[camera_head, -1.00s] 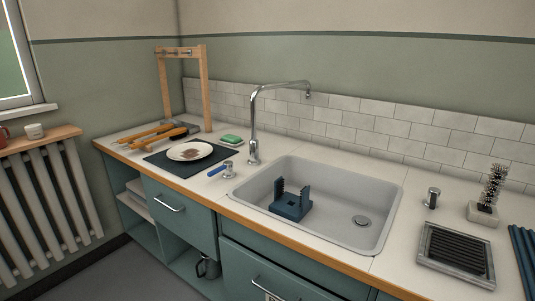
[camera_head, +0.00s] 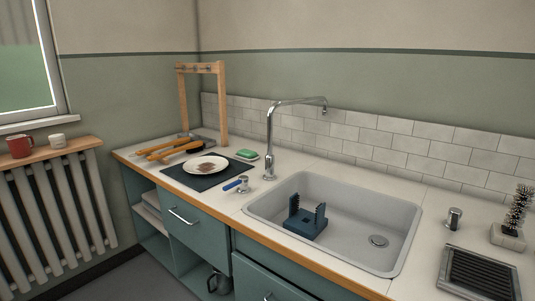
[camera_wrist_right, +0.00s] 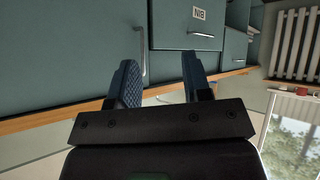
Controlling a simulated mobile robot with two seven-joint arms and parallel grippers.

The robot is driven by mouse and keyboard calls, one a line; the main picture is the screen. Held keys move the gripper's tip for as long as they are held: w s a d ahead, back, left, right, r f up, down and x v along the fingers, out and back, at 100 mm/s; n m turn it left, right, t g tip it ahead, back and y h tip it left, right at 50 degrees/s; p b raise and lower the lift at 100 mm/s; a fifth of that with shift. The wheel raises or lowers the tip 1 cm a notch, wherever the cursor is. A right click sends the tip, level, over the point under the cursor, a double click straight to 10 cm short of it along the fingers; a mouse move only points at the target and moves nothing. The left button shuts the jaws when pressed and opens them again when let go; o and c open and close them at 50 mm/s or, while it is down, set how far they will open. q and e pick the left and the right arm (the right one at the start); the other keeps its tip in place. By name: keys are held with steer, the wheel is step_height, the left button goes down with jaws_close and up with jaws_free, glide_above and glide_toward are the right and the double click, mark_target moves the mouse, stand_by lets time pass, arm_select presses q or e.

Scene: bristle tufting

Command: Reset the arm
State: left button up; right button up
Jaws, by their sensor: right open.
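My right gripper (camera_wrist_right: 160,88) shows only in the right wrist view. Its two blue-padded fingers are apart with nothing between them. Past the fingers are the teal cabinet fronts (camera_wrist_right: 95,50) and the wooden counter edge (camera_wrist_right: 60,121), seen turned over. Neither of my grippers shows in the head view, and my left gripper is in no view.
A sink (camera_head: 355,241) holds a blue rack (camera_head: 306,217). A plate (camera_head: 206,166) rests on a dark mat (camera_head: 185,180), beside brushes (camera_head: 178,148) and a wooden frame (camera_head: 183,105). A faucet (camera_head: 270,140) stands behind the sink. A drain tray (camera_head: 480,275) lies at right.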

arm_select(q)
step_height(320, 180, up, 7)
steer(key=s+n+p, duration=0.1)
steer(key=p, duration=0.9)
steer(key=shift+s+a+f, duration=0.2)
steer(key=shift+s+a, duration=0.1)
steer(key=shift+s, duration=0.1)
arm_select(e)
step_height(320, 180, up, 8)
steer(key=m, duration=0.1)
steer(key=shift+s+d+t, duration=0.25)
steer(key=shift+t, duration=0.05)
steer(key=shift+f, duration=0.1)
